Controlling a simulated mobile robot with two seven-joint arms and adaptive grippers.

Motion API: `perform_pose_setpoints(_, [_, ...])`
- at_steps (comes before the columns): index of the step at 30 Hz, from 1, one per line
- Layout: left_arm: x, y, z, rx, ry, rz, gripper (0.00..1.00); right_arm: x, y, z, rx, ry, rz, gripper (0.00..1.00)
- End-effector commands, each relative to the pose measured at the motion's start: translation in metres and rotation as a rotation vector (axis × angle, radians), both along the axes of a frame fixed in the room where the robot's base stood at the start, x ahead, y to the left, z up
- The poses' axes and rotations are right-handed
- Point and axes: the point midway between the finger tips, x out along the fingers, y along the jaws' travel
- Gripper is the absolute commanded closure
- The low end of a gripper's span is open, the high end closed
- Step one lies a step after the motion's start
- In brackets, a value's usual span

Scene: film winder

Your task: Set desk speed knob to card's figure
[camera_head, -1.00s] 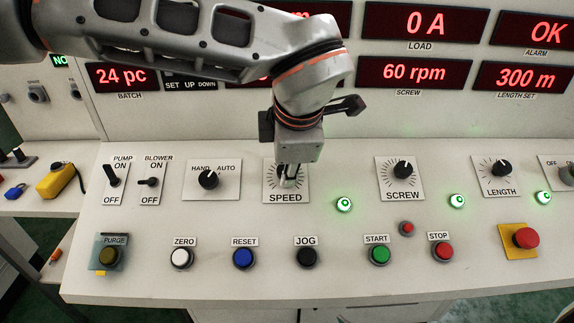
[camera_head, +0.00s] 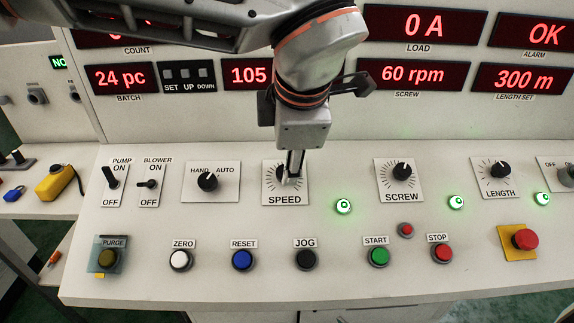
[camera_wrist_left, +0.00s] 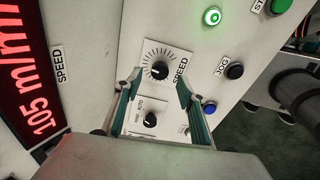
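The speed knob (camera_head: 281,174) is a black knob on a white dial plate labelled SPEED, partly hidden by my left gripper in the head view. In the left wrist view the knob (camera_wrist_left: 160,71) shows whole, with tick marks around it. My left gripper (camera_head: 292,172) comes down over the plate. In the left wrist view its two fingers (camera_wrist_left: 158,82) are apart, and the knob lies just past the tips, not visibly gripped. The speed display (camera_wrist_left: 38,110) reads 105 m/min. No card is visible. My right gripper is out of view.
The HAND/AUTO knob (camera_head: 208,181) stands left of the speed plate and the SCREW knob (camera_head: 402,171) to its right. A lit green lamp (camera_head: 343,206) is close on the right. The JOG button (camera_head: 306,259) and other buttons line the front.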

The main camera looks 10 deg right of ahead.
Motion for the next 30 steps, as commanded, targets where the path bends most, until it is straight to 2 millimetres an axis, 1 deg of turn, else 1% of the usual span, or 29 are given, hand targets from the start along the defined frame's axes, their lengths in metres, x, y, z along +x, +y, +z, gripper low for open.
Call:
perform_pose_setpoints(1, [-0.005, 0.0, 0.012, -0.001, -0.004, -0.001, 0.6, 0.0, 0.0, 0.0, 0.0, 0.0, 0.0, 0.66])
perform_pose_setpoints(6, [-0.02, 0.001, 0.041, -0.001, -0.003, -0.001, 0.6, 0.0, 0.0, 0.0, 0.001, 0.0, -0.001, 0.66])
perform_pose_setpoints(12, [-0.03, 0.001, 0.062, -0.001, -0.002, -0.001, 0.6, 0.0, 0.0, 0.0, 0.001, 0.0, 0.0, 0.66])
perform_pose_setpoints(17, [-0.033, 0.001, 0.068, -0.001, -0.001, -0.001, 0.6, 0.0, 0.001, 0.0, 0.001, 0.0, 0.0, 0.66])
perform_pose_setpoints(30, [-0.034, 0.001, 0.068, -0.001, -0.001, -0.001, 0.6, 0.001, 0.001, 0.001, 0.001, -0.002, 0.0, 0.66])
